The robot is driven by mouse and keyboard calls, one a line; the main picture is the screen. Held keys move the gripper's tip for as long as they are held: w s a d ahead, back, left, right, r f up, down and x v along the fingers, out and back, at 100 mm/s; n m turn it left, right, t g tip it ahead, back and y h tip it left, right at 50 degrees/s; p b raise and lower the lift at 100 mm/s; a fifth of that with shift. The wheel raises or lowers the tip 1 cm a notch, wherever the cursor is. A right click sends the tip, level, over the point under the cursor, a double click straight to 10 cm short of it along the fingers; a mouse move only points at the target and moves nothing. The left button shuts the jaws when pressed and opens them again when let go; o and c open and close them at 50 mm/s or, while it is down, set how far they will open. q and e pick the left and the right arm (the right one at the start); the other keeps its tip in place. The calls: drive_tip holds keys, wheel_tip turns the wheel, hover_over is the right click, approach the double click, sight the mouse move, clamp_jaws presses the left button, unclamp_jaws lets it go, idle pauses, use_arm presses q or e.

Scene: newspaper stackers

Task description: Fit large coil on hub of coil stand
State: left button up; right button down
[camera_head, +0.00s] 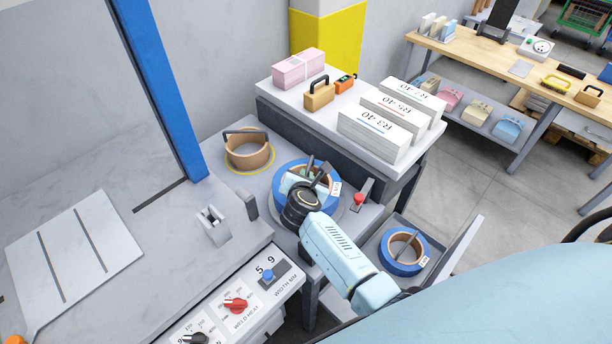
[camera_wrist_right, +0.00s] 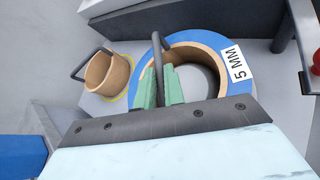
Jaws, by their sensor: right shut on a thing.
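The large coil (camera_head: 284,177) is a blue ring with a brown core and a dark handle; it sits over a grey round plate (camera_head: 345,214) in the head view. In the right wrist view the coil (camera_wrist_right: 238,40) bears a "5 MM" label. My right gripper (camera_head: 307,176) is over the near side of the ring, its green fingers (camera_wrist_right: 161,86) shut on the coil's handle (camera_wrist_right: 158,55). The hub is mostly hidden by coil and gripper, and I cannot tell whether the coil rests down on the plate. My left gripper is not in view.
A brown core with a handle (camera_head: 247,152) stands on a yellow ring to the left. Another blue coil (camera_head: 425,246) lies in a lower tray at right. A raised shelf with paper stacks (camera_head: 368,138) stands behind. A red knob (camera_head: 359,198) is right of the coil.

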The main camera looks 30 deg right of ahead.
drive_tip(key=shift+w+f+b, duration=0.15)
drive_tip(key=shift+b, duration=0.15)
drive_tip(key=c, duration=1.4)
unclamp_jaws()
drive_tip(key=shift+s+f, duration=0.3)
drive_tip(key=p+v, duration=0.2)
drive_tip(key=v, duration=1.1)
drive_tip(key=shift+r, duration=0.35)
drive_tip(key=shift+a+f, duration=0.1)
drive_tip(key=shift+a, duration=0.05)
